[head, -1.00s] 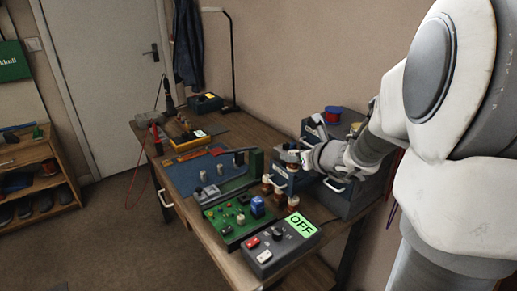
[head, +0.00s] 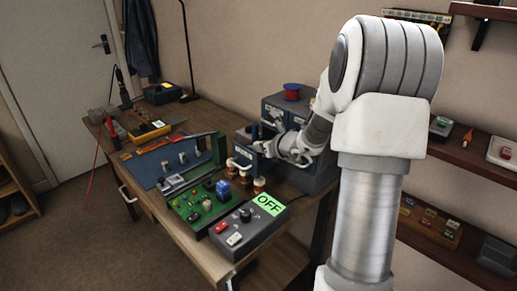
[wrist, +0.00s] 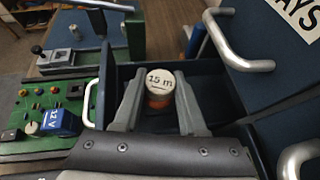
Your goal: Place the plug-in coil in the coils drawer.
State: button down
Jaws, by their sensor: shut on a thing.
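The plug-in coil (wrist: 160,80) has a white round top marked "15 m" and an orange-brown body, seen in the wrist view. My gripper (wrist: 159,92) is shut on it, one grey finger on each side. The coil stands over the inside of an open dark blue drawer (wrist: 111,78). I cannot tell whether its base touches the drawer floor. In the head view my gripper (head: 270,148) is at the front of the drawer cabinet (head: 327,178), and the held coil is hard to make out. The open drawer's label does not show in the wrist view.
Another drawer front (wrist: 285,65), lettered "AYS" with a metal handle, stands close on the right. Several brown and white coils (head: 260,185) stand in front of the cabinet. A green circuit board (head: 195,208) and a grey box with an "OFF" display (head: 268,205) are nearer.

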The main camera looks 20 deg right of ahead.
jog(key=c, duration=0.8)
grip_release()
jog(key=shift+o, duration=0.2)
jog(key=shift+r, duration=0.15)
jog(key=shift+s+d+r, duration=0.1)
jog(key=shift+s+r, duration=0.1)
jog(key=shift+s, duration=0.1)
jog(key=p+v, duration=0.2)
jog(key=v, duration=0.9)
jog(key=shift+s, duration=0.15)
